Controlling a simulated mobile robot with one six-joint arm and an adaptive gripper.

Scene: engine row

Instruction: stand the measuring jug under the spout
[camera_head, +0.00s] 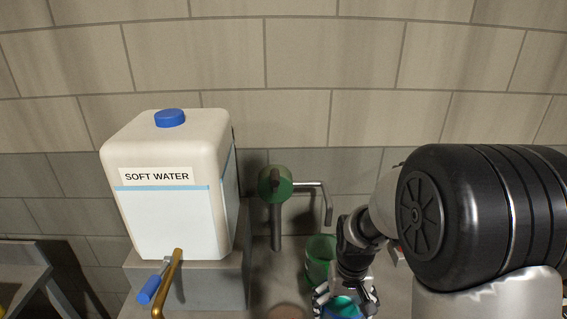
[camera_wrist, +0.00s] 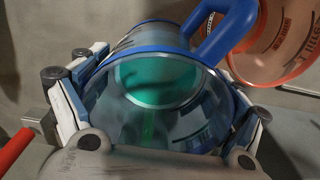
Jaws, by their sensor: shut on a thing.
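My gripper (camera_head: 345,303) is low at the bottom edge of the head view, closed around a clear measuring jug with a blue rim (camera_head: 342,308). In the wrist view the jug (camera_wrist: 165,105) lies between both fingers, with its blue handle (camera_wrist: 228,30) toward the upper right. Something green shows through the jug; I cannot tell what it is. A brass spout (camera_head: 176,262) with a blue lever (camera_head: 152,284) sticks out low from the white SOFT WATER tank (camera_head: 165,225), left of my gripper and apart from it. The jug's base is hidden in the head view.
A green fixture (camera_head: 274,184) with a bent metal pipe (camera_head: 327,200) stands behind. A green clear vessel (camera_head: 317,262) stands just behind my gripper. An orange clear vessel (camera_wrist: 275,50) is beside the jug. A red bar (camera_wrist: 15,150) shows at lower left. The tank rests on a grey block (camera_head: 225,285).

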